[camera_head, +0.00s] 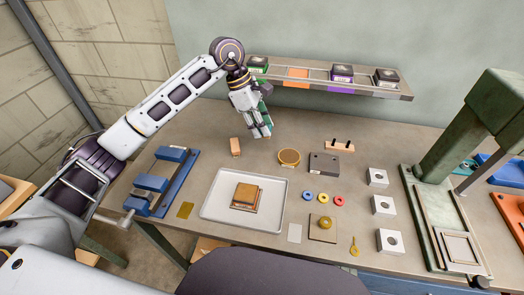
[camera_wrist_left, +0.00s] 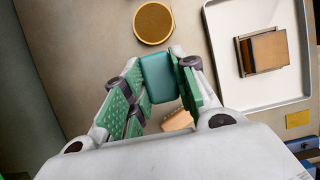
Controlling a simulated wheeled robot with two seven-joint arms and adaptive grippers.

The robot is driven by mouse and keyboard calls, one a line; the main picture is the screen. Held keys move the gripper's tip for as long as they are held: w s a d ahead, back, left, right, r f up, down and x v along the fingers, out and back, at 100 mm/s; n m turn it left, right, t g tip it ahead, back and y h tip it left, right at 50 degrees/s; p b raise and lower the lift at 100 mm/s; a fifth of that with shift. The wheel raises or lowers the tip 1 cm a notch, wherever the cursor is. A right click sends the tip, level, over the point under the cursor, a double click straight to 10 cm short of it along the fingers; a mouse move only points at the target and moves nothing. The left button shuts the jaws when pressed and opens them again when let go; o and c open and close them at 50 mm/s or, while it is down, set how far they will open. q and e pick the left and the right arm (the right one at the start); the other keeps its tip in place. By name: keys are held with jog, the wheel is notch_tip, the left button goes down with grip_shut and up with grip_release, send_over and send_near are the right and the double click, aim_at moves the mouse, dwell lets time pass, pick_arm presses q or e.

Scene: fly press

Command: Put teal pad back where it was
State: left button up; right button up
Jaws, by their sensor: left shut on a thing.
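The teal pad (camera_wrist_left: 158,78) is a small rounded block between the fingers of my left gripper (camera_wrist_left: 160,85) in the left wrist view. The gripper is shut on it, with green finger pads on both sides. In the head view my left gripper (camera_head: 262,130) hangs over the back middle of the table, fingers pointing down, in front of the wall shelf. The pad is mostly hidden by the fingers there. A small orange-brown block (camera_head: 235,147) stands on the table to the left of the gripper; part of it (camera_wrist_left: 177,121) shows below the pad in the wrist view. My right gripper is not in view.
A round tan-topped disc (camera_head: 289,157) and a white tray (camera_head: 215,207) with a brown block are nearby. The wall shelf (camera_head: 320,75) holds dark blocks; its orange bay looks empty. A blue fixture (camera_head: 150,200) stands left, a green press (camera_head: 470,130) right.

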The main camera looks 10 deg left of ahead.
pick_arm(q)
notch_tip(320, 180, down, 4)
jog(key=shift+f, duration=0.9)
notch_tip(320, 180, down, 2)
jog(key=shift+f, duration=0.7)
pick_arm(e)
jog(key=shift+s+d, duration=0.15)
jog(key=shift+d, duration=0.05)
